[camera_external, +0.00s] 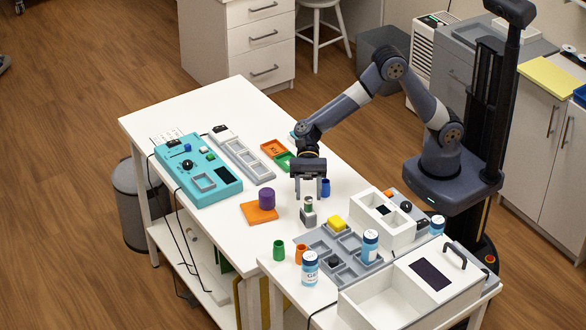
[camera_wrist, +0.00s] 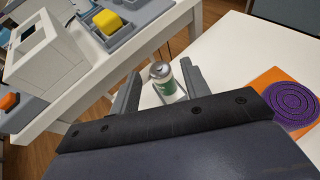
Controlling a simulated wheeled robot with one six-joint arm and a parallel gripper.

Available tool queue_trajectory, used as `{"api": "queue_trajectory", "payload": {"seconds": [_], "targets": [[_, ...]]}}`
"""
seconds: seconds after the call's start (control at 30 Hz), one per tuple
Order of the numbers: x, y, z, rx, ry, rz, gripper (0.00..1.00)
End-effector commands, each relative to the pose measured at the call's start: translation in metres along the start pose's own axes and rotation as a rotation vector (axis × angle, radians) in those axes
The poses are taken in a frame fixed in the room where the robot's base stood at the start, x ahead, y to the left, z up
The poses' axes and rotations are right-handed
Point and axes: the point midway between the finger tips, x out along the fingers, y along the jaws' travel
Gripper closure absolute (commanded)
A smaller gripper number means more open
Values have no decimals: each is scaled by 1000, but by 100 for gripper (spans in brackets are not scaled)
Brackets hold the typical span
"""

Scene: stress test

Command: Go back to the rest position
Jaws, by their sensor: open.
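My gripper (camera_external: 311,188) hangs pointing down over the white table, its two fingers apart with nothing visibly held between them.
A purple cylinder (camera_external: 266,198) on an orange plate (camera_external: 259,213) lies left of my gripper. A small blue cylinder (camera_external: 326,187) stands close to its right. A teal panel (camera_external: 198,167) is farther left. A grey tray (camera_external: 316,238), white bins and bottles crowd the front.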

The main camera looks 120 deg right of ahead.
Motion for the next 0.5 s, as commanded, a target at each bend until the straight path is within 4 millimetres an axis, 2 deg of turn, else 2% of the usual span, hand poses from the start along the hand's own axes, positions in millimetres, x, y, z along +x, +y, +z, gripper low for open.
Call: {"api": "queue_trajectory", "payload": {"seconds": [0.03,0.13,0.17,0.2,0.23,0.5], "targets": [[12,1,0,-1,1,4,56],[30,1,0,0,1,3,56],[34,0,-8,2,2,1,56],[26,-1,6,-4,-1,-3,56],[24,-1,11,-5,-1,-3,56],[16,0,29,-1,0,0,56]]}}
